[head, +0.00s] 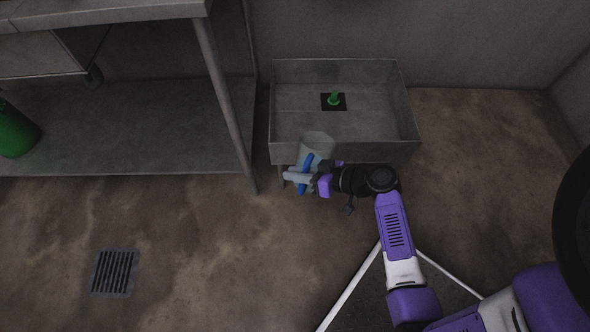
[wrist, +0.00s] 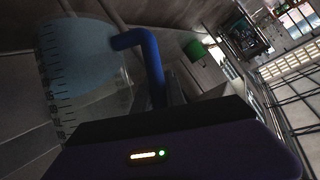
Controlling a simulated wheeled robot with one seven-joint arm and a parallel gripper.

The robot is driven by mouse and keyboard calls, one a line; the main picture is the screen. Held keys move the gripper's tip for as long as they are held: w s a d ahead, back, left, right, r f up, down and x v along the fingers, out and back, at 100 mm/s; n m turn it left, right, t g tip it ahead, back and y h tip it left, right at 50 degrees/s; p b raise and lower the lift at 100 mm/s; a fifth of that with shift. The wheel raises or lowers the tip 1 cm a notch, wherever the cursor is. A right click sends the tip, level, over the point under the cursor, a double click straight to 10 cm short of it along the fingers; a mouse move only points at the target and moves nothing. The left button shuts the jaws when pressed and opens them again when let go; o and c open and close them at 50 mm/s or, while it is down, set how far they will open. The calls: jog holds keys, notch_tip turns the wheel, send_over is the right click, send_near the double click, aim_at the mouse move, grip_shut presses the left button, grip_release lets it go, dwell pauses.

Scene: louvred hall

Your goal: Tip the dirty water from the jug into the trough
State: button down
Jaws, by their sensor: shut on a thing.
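The jug (head: 317,146) is pale and translucent with a blue handle. It is at the near edge of the grey metal trough (head: 407,118), toward its left side. My gripper (head: 302,178) is shut on the jug's blue handle. In the wrist view the jug (wrist: 80,60) shows large at the left, with scale marks on its wall and a bluish tint inside. Its blue handle (wrist: 152,65) runs down between the jaws. The jug looks tilted in the wrist view, but the wrist camera may itself be rolled.
A green container (head: 14,132) is on that shelf. A floor drain (head: 114,273) is at lower left.

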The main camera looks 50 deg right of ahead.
aim_at(304, 148)
jog(key=d+r+m+y+p, duration=0.1)
jog(key=r+p, duration=0.1)
jog(key=w+d+r+m+y+p, duration=0.1)
jog(key=d+r+p, duration=0.1)
jog(key=d+r+m+y+p, duration=0.1)
jog(key=r, duration=0.1)
jog(key=shift+w+d+m+g+p, duration=0.3)
jog(key=shift+d+p, duration=0.1)
jog(key=shift+w+d+r+m+y+p, duration=0.3)
jog(key=shift+d+r+m+y, duration=0.15)
jog(key=shift+d+r, duration=0.2)
jog(key=shift+d+r+m, duration=0.25)
jog(key=shift+d+r, duration=0.15)
jog(key=shift+d+r+p, duration=0.1)
jog(key=shift+p, duration=0.2)
jog(key=shift+w+d+r+m+y, duration=0.15)
jog(key=shift+d+r+m+y, duration=0.15)
jog(key=shift+d+r+y, duration=0.1)
